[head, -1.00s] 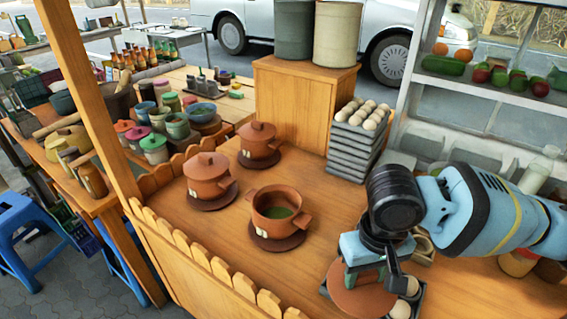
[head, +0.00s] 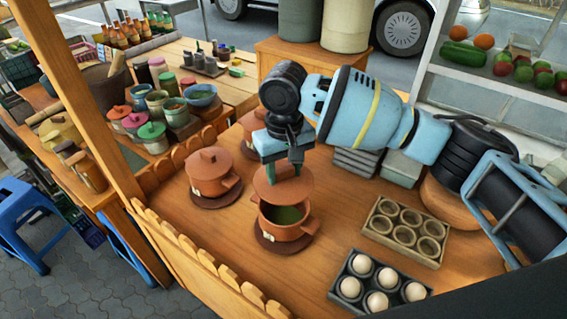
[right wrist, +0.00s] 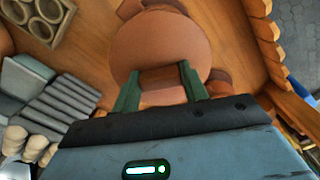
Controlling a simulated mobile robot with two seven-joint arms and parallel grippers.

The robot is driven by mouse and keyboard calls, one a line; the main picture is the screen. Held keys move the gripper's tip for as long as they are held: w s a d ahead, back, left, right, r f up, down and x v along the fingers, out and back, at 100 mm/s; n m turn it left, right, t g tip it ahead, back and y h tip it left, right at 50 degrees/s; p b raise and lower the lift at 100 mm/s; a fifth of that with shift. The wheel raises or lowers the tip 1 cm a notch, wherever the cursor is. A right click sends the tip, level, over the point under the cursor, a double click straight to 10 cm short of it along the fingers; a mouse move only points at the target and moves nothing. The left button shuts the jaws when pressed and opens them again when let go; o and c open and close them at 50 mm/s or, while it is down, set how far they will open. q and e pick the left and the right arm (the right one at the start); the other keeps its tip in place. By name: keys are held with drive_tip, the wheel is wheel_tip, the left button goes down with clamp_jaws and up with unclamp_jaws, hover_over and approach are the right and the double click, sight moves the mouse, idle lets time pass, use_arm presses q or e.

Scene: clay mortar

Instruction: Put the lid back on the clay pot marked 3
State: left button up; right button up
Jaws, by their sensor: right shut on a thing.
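My right gripper (head: 284,172) is shut on the terracotta lid (head: 284,192). The lid is held above the back part of the open clay pot (head: 280,231), whose front opening shows green contents. The pot stands on a dark round saucer (head: 264,243); any number on its pale tag is too small to read. In the right wrist view, the green fingers (right wrist: 160,84) grip the knob of the lid (right wrist: 160,48), which hides most of what lies beneath. My left gripper is not in view.
A lidded clay pot (head: 210,172) stands at the left, and another (head: 250,125) is partly hidden behind my gripper. An egg tray (head: 341,299) and a tray of empty cups (head: 376,231) lie to the right. A scalloped wooden edge (head: 205,258) borders the counter.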

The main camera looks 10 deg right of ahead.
drive_tip(key=shift+s+f, duration=0.1)
drive_tip(key=shift+s, duration=0.15)
drive_tip(key=shift+w+f+b, duration=0.1)
drive_tip(key=shift+f+b, duration=0.2)
drive_tip(key=shift+f, duration=0.7)
wheel_tip(320, 180, down, 2)
drive_tip(key=shift+f+b, duration=0.1)
drive_tip(key=shift+b, duration=0.5)
drive_tip(key=shift+f, duration=0.85)
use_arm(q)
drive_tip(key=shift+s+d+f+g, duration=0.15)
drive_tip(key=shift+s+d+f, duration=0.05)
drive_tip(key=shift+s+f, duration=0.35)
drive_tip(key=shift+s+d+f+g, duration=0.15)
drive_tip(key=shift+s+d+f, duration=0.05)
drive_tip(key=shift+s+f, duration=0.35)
use_arm(e)
drive_tip(key=shift+f, duration=0.15)
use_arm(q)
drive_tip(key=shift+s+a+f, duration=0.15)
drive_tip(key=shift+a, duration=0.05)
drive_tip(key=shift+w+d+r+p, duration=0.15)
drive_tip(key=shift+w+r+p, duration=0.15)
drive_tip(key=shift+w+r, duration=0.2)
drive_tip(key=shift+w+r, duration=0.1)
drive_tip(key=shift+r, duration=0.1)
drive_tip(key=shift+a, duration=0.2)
